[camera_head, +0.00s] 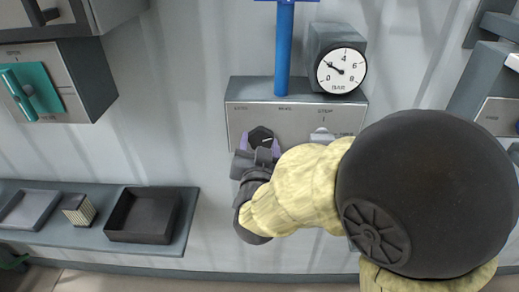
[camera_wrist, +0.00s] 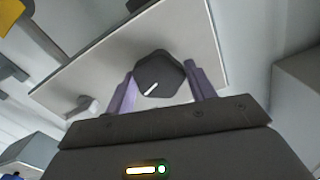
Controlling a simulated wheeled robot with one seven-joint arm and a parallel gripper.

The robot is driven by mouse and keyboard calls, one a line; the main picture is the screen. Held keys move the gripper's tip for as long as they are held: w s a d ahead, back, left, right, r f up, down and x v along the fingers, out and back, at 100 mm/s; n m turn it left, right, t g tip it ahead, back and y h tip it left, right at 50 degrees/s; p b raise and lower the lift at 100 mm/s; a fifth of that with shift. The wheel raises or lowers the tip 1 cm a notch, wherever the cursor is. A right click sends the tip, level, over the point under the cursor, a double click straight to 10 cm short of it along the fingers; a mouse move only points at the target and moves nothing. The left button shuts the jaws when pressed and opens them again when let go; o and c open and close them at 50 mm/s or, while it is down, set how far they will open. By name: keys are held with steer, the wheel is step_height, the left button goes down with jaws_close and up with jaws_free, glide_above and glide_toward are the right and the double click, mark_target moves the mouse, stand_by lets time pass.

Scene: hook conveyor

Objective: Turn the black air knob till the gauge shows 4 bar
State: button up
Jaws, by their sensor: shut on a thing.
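The black air knob (camera_head: 260,136) sits on the front of a grey control box (camera_head: 290,113). My gripper (camera_head: 261,145) is shut on the knob from the front. In the wrist view the dark many-sided knob (camera_wrist: 160,72) sits between the two purple fingers of my gripper (camera_wrist: 159,78), one on each side. Its white pointer line slants to the lower left there. The round white gauge (camera_head: 341,70) stands on top of the box at right, marked BAR. Its needle points up and left, at about 2, below the 4 at the top.
A small switch (camera_head: 321,135) under a STOP label is right of the knob. A blue pipe (camera_head: 284,50) rises behind the box. A shelf with a dark tray (camera_head: 143,238) is at lower left. A panel with a teal handle (camera_head: 27,100) hangs at upper left.

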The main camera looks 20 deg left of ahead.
steer(key=m+b, duration=0.2)
steer(key=b, duration=0.1)
steer(key=m+b, duration=0.2)
steer(key=b, duration=0.1)
steer(key=m+b, duration=0.1)
steer(key=b, duration=0.2)
steer(key=shift+f+m, duration=0.25)
steer(key=shift+m, duration=0.15)
steer(key=m+b, duration=0.3)
steer(key=b, duration=0.2)
steer(key=shift+m, duration=0.3)
steer(key=m+b, duration=0.1)
steer(key=b, duration=0.1)
steer(key=m+b, duration=0.1)
steer(key=m, duration=0.1)
steer(key=shift+r+b, duration=0.3)
steer(key=shift+b, duration=0.05)
steer(key=shift+m, duration=0.3)
steer(key=o, duration=1)
steer(key=shift+r, duration=0.1)
